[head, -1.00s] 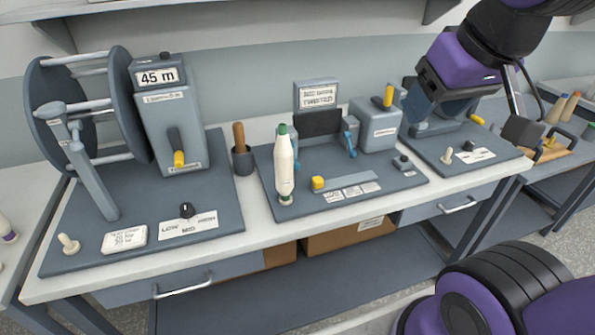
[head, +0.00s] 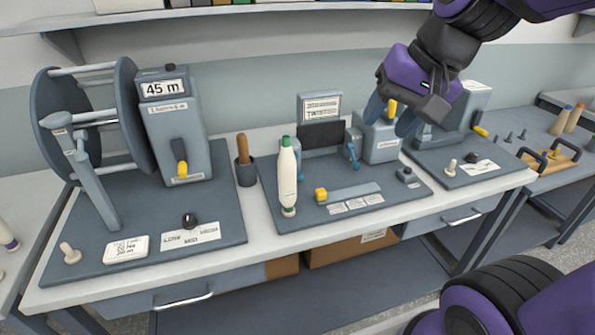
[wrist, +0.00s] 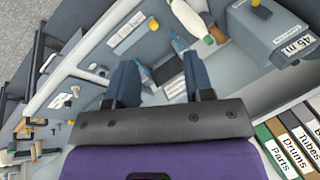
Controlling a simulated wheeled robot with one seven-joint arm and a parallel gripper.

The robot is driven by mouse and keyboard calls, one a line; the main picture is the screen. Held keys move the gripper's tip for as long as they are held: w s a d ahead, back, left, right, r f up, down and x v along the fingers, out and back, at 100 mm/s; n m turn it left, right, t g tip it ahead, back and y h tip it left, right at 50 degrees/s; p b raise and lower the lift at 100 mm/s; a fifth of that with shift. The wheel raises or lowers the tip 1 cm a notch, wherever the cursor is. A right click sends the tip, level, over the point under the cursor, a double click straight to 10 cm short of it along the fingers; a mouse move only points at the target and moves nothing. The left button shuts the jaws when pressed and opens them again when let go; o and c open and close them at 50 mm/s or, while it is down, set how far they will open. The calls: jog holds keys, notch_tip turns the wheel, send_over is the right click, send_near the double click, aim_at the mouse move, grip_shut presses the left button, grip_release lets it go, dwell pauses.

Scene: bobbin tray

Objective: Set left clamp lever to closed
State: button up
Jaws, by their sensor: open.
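Two blue levers flank a dark panel (head: 321,135) on the middle station. The left lever (head: 300,164) is mostly hidden behind a white bobbin with a green top (head: 287,178) in the head view. In the wrist view the left lever (wrist: 179,43) shows beside the bobbin (wrist: 188,18). The right lever (head: 352,152) stands nearly upright, and it lies between the fingers in the wrist view (wrist: 146,72). My gripper (head: 390,122) is open and empty above the back right of this station, in front of the grey box with a yellow handle (head: 391,108). The left lever's exact angle is unclear.
A wooden-handled tool stands in a dark cup (head: 246,172) to the left. The reel machine (head: 165,130) fills the left. An overhead shelf with binders (wrist: 285,145) runs along the back.

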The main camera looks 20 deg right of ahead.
jog(key=w+a+f+m+y, duration=0.1)
jog(key=w+f+m+y, duration=0.2)
jog(key=w+f+m, duration=0.35)
jog(key=w+a+f+m+y, duration=0.2)
jog(key=w+f+m, duration=0.1)
jog(key=w+m, duration=0.65)
jog(key=w+d+f+m+t, duration=0.2)
jog(key=w+d+f+m, duration=0.1)
jog(key=w+f+m, duration=0.4)
jog(key=w+d+f+m+t, duration=0.1)
jog(key=w+d+f+m, duration=0.2)
jog(key=w+f+m, duration=0.5)
jog(key=w+a+f, duration=0.1)
jog(key=a+f, duration=0.1)
jog(key=w+a+f+n, duration=0.1)
jog(key=a+f, duration=0.1)
jog(key=f, duration=0.1)
jog(key=w+a+f+n, duration=0.1)
jog(key=a+f, duration=0.1)
jog(key=f, duration=0.1)
jog(key=shift+w+a+f+h, duration=0.1)
jog(key=shift+a+f+h, duration=0.1)
jog(key=shift+h, duration=0.2)
jog(key=shift+c, duration=0.3)
grip_shut()
jog(key=shift+f, duration=0.1)
